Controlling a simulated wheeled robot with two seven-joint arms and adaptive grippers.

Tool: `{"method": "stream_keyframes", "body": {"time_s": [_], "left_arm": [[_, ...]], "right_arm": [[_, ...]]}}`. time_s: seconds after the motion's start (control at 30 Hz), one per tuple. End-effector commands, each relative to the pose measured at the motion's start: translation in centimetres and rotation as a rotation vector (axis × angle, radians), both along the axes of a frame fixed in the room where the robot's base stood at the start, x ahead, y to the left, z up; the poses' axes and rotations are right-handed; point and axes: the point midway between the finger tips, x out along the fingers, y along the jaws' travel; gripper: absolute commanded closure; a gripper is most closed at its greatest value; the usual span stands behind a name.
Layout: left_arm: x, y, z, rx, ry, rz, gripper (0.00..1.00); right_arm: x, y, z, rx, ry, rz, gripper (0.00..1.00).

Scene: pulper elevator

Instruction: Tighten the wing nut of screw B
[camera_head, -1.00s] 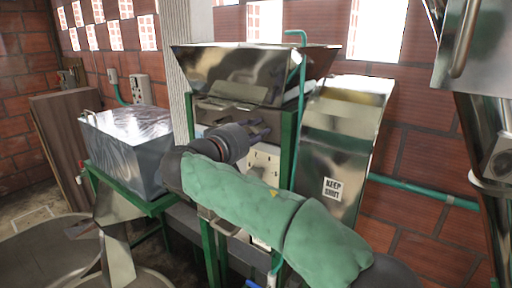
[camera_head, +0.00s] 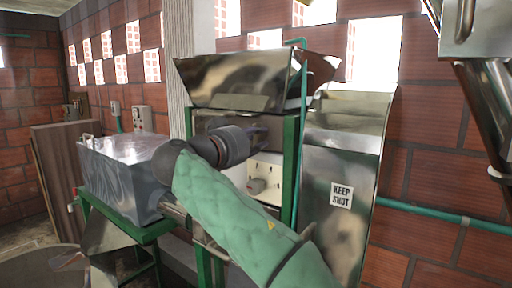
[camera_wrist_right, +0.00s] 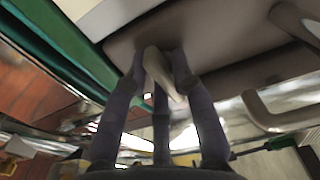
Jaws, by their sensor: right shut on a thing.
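My right gripper (camera_head: 262,138) reaches in front of the pulper, just below its steel hopper, with its fingers pointing right. In the right wrist view my right gripper (camera_wrist_right: 160,75) is shut on a pale, elongated piece, which looks like a wing of the wing nut (camera_wrist_right: 163,78). The fingers hide part of it, and the screw behind it cannot be made out. No letter marking screw B can be read. My left gripper is not in view.
The hopper (camera_head: 245,78) sits above on a green frame (camera_head: 290,165). A cream panel with slots (camera_head: 268,172) is below the gripper. A metal box (camera_head: 120,180) stands at left, and a steel cover with a "KEEP SHUT" label (camera_head: 341,195) at right.

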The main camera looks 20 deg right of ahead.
Motion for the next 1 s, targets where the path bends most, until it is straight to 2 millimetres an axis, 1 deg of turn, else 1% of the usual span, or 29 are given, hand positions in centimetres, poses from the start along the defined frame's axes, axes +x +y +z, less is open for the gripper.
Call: {"method": "stream_keyframes", "body": {"time_s": [0.03,0.2,0.73,0.77,0.8,0.83,0.87,1.0], "left_arm": [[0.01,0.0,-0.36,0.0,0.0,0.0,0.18],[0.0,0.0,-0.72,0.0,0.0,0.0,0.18],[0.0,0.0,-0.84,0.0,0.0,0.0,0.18],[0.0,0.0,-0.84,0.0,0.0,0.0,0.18],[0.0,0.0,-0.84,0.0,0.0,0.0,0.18],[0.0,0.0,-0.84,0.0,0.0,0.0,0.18],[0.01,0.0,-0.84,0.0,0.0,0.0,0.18],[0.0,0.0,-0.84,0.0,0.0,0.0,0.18]], "right_arm": [[-0.18,-0.26,0.09,0.014,-0.021,-0.005,1.0],[-0.18,-0.27,0.11,0.044,-0.057,-0.006,1.0],[-0.13,-0.23,0.03,0.059,-0.072,-0.007,1.0],[-0.13,-0.23,0.03,0.059,-0.071,-0.007,0.69],[-0.12,-0.22,0.02,0.059,-0.071,-0.006,0.58],[-0.1,-0.21,0.01,0.059,-0.071,-0.006,0.49],[-0.1,-0.19,-0.01,0.058,-0.07,-0.005,0.45],[-0.03,-0.1,-0.06,0.056,-0.069,-0.004,0.45]]}}
